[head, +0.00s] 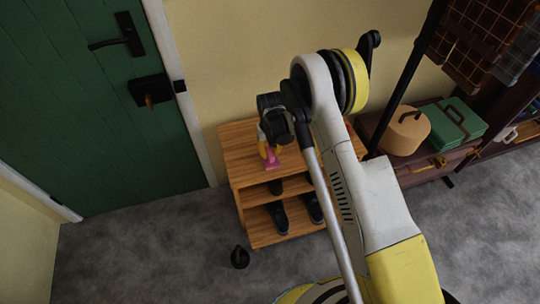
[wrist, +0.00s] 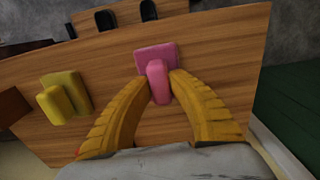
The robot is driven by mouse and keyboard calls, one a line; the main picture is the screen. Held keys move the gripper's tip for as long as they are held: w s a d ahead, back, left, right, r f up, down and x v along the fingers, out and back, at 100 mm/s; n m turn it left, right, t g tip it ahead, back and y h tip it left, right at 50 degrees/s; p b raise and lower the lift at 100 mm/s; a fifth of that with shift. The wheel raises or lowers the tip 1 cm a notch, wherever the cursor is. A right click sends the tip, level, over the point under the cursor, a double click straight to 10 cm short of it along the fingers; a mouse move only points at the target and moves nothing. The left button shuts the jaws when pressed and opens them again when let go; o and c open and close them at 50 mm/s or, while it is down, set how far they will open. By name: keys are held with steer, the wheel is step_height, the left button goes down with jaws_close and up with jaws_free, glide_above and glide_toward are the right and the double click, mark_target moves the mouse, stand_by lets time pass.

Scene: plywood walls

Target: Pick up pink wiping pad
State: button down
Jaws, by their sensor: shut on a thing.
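The pink wiping pad (wrist: 155,58) has a flat square base and a raised grip. In the wrist view it is between the tips of my yellow gripper fingers (wrist: 158,88), which are shut on its raised grip. In the head view the pink pad (head: 272,160) shows just below my gripper (head: 268,150), at the front of the wooden shelf's top. My arm hides part of the shelf top. I cannot tell whether the pad touches the wood or is slightly above it.
A yellow pad (wrist: 62,98) of similar shape lies on the wooden shelf (head: 236,150), left of my gripper in the wrist view. Dark shoes (head: 278,217) stand on the lower shelf. A green door (head: 90,110) is at left. A round tan box (head: 405,130) and green case (head: 455,122) are at right.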

steer(key=shift+r+p, duration=0.3)
steer(key=shift+r, duration=0.25)
steer(key=r+p, duration=0.1)
steer(key=r, duration=0.1)
steer(key=d+r+p, duration=0.1)
steer(key=r, duration=0.1)
steer(key=d+r+p, duration=0.4)
steer(key=d+r, duration=0.2)
steer(key=d, duration=0.4)
steer(key=shift+s+d, duration=0.35)
steer(key=c, duration=1.8)
jaws_free()
steer(key=shift+c, duration=0.2)
jaws_close()
